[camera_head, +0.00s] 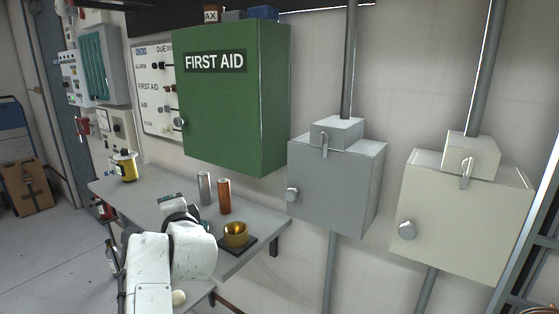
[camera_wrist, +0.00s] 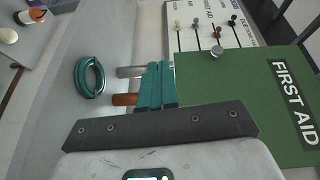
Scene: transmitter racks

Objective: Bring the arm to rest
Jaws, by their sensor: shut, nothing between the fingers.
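My gripper (camera_wrist: 160,66) shows in the wrist view with its two teal fingers together and nothing between them. In the head view my white arm reaches over the shelf from the bottom, and its wrist hides most of the gripper. A silver cylinder (camera_head: 204,188) and a copper cylinder (camera_head: 224,196) stand upright on the grey shelf (camera_head: 150,197), to the right of my wrist. In the wrist view the silver cylinder (camera_wrist: 130,71) and the copper cylinder (camera_wrist: 124,99) appear just left of the fingers, partly covered; I cannot tell the gap.
A green first aid cabinet (camera_head: 232,110) hangs above the shelf. A brass bowl (camera_head: 236,236) sits on a dark pad, and a yellow canister (camera_head: 126,167) stands at the far left. A teal coil (camera_wrist: 89,77) lies on the shelf. Grey (camera_head: 335,190) and cream (camera_head: 465,215) boxes are wall-mounted at right.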

